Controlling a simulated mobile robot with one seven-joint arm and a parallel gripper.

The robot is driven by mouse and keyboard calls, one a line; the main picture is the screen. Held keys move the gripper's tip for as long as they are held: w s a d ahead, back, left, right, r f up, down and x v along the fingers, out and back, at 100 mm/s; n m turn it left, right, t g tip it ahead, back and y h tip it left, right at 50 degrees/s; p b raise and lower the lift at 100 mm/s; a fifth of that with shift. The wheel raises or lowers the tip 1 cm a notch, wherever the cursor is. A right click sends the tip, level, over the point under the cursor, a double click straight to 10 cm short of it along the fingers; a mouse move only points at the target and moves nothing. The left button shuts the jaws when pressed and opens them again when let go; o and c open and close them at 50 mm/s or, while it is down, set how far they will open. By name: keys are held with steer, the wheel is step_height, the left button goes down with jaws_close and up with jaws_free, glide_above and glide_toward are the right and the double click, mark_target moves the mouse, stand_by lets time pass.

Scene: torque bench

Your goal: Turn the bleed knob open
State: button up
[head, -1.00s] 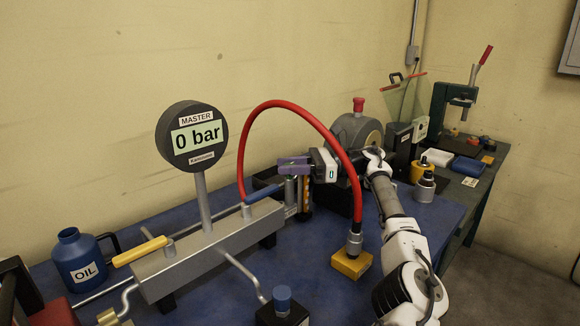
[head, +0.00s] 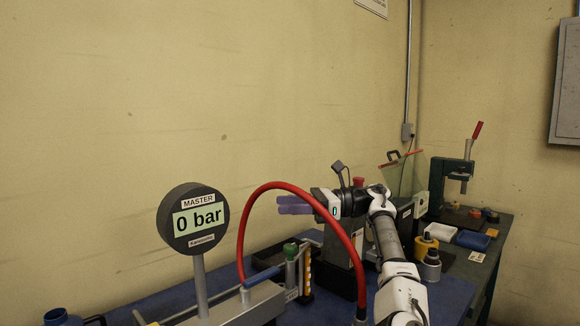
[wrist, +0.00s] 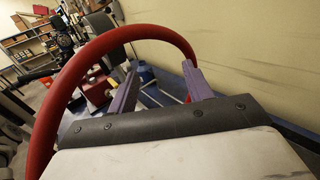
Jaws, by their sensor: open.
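A green knob (head: 291,251) tops a short silver post at the right end of the grey manifold (head: 238,307); it appears to be the bleed knob, though no label on it is readable. How far it is turned cannot be told. My gripper (head: 280,204) is above the knob and apart from it, its purple fingers pointing left. In the wrist view my gripper (wrist: 160,68) shows spread fingers with nothing between them. The knob cannot be made out in the wrist view. The round MASTER gauge (head: 195,218) reads 0 bar.
A red hose (head: 318,204) arches close by my gripper and crosses the wrist view. A blue-handled lever (head: 262,277) lies left of the knob. A yellow handle (head: 139,317) is at the bottom left. A green press (head: 456,172) stands far right.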

step_height(320, 180, up, 10)
steer(key=p, duration=0.6)
steer(key=shift+f, duration=0.15)
